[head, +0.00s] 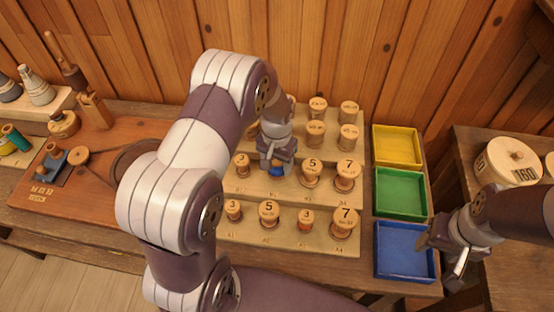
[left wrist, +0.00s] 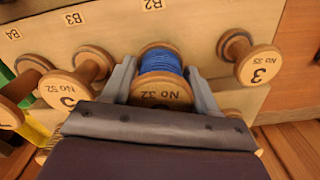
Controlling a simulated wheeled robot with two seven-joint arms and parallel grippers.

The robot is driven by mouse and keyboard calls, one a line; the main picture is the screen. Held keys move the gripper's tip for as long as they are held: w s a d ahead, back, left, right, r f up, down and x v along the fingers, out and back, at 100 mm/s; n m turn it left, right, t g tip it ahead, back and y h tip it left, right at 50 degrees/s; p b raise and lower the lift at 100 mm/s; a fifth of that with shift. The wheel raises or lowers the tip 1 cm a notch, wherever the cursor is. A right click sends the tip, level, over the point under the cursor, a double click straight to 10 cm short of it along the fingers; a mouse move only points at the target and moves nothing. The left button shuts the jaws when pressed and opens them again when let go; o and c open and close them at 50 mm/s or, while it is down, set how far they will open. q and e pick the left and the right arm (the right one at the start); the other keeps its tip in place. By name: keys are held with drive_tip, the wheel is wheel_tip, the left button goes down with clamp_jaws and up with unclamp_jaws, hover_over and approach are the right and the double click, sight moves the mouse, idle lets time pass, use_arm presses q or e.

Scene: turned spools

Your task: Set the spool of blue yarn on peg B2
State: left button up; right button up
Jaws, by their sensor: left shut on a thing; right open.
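The spool of blue yarn (head: 277,171) is between the fingers of my left gripper (head: 277,163), over the second tier of the stepped rack (head: 255,190). In the left wrist view, the blue-wound spool (left wrist: 160,62) has a wooden end marked No 32, and my left fingers (left wrist: 160,85) are shut on it. The label B2 (left wrist: 152,4) lies in line with the spool there. The peg is hidden, so I cannot tell whether the spool is seated. My right gripper (head: 440,257) is open and empty by the blue tray.
A 3 spool (head: 241,162) stands left of the blue one, and 5 (head: 311,170) and 7 (head: 346,173) spools stand right. Several spools fill the front tier. Yellow (head: 397,146), green (head: 402,194) and blue (head: 404,252) trays sit right of the rack.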

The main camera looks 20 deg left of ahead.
use_arm(q)
drive_tip(key=shift+s+r, duration=0.15)
drive_tip(key=shift+s, duration=0.2)
drive_tip(key=shift+w+f, duration=0.15)
drive_tip(key=shift+f, duration=0.2)
use_arm(e)
drive_tip(key=shift+s, duration=0.25)
drive_tip(key=shift+r, duration=0.2)
idle(0.5)
use_arm(q)
drive_tip(key=shift+p, duration=0.35)
use_arm(e)
drive_tip(key=shift+r, duration=0.1)
use_arm(q)
drive_tip(key=shift+f+b, duration=0.45)
drive_tip(key=shift+f, duration=0.15)
use_arm(e)
drive_tip(key=shift+f, duration=0.35)
use_arm(q)
drive_tip(key=o, duration=0.8)
